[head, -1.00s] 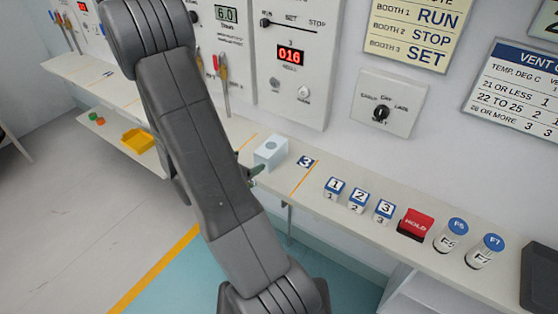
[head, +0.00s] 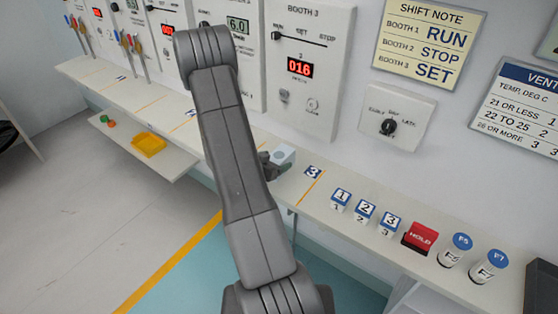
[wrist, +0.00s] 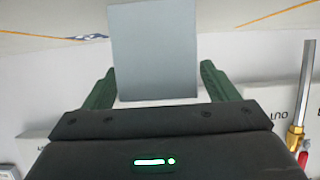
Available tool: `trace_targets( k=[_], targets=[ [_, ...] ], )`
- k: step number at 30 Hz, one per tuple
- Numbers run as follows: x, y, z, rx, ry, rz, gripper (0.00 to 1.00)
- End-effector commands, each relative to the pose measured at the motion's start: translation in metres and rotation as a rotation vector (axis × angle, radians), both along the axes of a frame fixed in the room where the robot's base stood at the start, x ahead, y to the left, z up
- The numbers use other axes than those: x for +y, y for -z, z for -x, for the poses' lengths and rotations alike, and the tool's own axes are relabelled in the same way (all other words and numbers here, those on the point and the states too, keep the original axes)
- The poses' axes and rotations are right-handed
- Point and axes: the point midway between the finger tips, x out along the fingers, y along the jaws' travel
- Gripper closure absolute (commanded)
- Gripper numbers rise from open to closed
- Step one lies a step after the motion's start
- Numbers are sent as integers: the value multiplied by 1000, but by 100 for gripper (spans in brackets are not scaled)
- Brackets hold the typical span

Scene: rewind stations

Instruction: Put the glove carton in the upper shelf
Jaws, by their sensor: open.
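The glove carton, a small pale blue box (head: 285,154) with a round grey spot, stands on the long ledge left of the number 3 label. In the wrist view the carton (wrist: 153,50) lies between the two green fingers of my gripper (wrist: 158,75), with a gap at each side. My gripper is open and not clamped on it. In the head view my arm hides much of the gripper (head: 266,161), at the carton's left side. I cannot tell which surface is the upper shelf; part of a grey shelf unit (head: 425,300) shows at the bottom right.
On the ledge (head: 330,222) right of the carton stand several numbered blocks (head: 364,212), a red HOLD block (head: 420,237) and two blue-capped jars (head: 455,250). Booth panels (head: 300,70) rise behind. A lower shelf with a yellow tray (head: 149,144) is at the left.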

Motion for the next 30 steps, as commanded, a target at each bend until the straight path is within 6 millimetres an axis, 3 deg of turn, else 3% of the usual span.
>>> trace_targets(
  k=[11, 19, 21, 30],
  targets=[
    [-8, 6, -10, 0, 0, 0, 20],
    [-8, 6, -10, 0, 0, 0, 71],
    [-8, 5, -10, 0, 0, 0, 78],
    [-8, 2, -10, -1, 0, 0, 78]
  ],
)
